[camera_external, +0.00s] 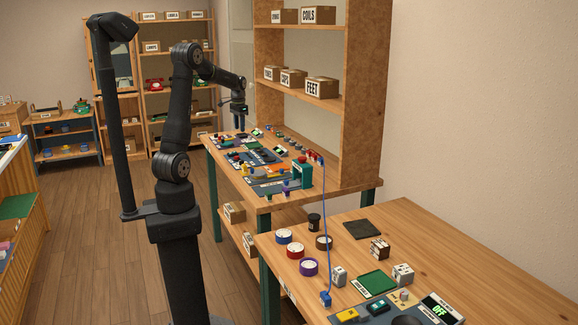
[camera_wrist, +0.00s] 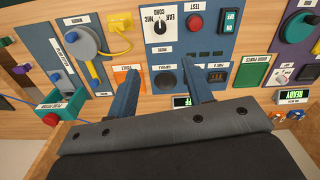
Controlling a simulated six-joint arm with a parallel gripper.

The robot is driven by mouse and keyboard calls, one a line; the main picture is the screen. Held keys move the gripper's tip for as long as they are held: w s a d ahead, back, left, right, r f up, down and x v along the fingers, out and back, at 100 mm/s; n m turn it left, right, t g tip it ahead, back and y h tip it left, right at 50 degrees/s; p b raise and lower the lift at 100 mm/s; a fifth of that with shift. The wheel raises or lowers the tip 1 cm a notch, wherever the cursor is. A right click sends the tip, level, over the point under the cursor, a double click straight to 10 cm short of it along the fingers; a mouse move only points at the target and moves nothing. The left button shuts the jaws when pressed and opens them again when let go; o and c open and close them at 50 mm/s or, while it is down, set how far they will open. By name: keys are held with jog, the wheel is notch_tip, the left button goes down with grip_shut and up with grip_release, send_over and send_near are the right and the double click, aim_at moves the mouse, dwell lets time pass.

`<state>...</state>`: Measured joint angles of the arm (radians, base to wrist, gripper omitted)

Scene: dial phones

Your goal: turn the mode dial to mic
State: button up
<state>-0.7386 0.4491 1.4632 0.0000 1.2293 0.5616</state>
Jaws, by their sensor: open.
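I cannot tell clearly where the dial points. My gripper (camera_wrist: 161,66) is open, its two blue fingers spread and empty. In the wrist picture the fingertips lie below the dial, one to each side; no contact shows. In the external view my gripper (camera_external: 238,112) is above the far bench, and the dial is too small to make out.
A red TEST button (camera_wrist: 195,23) and a green switch (camera_wrist: 230,22) are right of the dial. Two dark square parts lie near the fingers. A tall shelf (camera_external: 361,100) stands behind the bench.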

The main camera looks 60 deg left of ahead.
jog(key=m, duration=0.4)
send_near(241, 161)
jog(key=shift+m, duration=0.3)
jog(key=f, duration=0.8)
jog(key=shift+w+a+f, duration=0.15)
jog(key=shift+a+f, duration=0.1)
jog(key=shift+a, duration=0.05)
jog(key=shift+c, duration=0.2)
jog(key=c, duration=1)
